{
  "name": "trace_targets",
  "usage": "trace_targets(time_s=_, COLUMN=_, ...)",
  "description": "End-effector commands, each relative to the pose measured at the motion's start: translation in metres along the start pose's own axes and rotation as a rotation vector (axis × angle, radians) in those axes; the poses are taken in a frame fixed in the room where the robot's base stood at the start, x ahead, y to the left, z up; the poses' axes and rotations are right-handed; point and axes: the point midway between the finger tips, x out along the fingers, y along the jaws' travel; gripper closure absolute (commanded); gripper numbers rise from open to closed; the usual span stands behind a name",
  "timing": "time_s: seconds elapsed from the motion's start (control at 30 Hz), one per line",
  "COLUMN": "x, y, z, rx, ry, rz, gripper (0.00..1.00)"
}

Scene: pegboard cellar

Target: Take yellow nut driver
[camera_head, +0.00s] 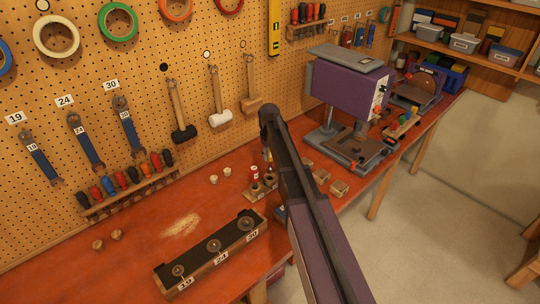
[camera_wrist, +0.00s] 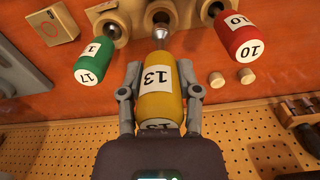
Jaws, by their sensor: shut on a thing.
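The yellow nut driver (camera_wrist: 160,88), labelled 13, stands between the two fingers of my gripper (camera_wrist: 159,72) in the wrist view. The fingers are shut on its handle from both sides. Its metal shaft points at a round hole in the wooden holder (camera_wrist: 122,12); I cannot tell if the tip is still inside. A green nut driver (camera_wrist: 90,62), labelled 17, is to the left, and a red one (camera_wrist: 243,40), labelled 10, is to the right. In the head view my arm hides the yellow driver and most of my gripper; the red driver (camera_head: 254,173) shows beside the arm.
Small wooden knobs (camera_wrist: 216,80) stand on the red bench near the right finger. A block with numbered sockets (camera_head: 212,250) lies at the front of the bench. Hammers and wrenches hang on the pegboard (camera_head: 140,60).

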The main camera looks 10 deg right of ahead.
Motion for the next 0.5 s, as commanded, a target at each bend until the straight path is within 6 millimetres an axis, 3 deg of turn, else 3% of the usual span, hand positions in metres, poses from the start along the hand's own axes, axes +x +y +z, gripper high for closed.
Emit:
trace_targets(time_s=0.03, x=-0.011, y=0.000, z=0.000, rx=0.000, ry=0.000, rz=0.000, gripper=1.00)
trace_targets(time_s=0.2, x=-0.025, y=0.000, z=0.000, rx=0.000, ry=0.000, rz=0.000, gripper=1.00)
trace_targets(time_s=0.5, x=-0.036, y=0.002, z=0.001, rx=0.001, ry=0.000, rz=0.000, gripper=1.00)
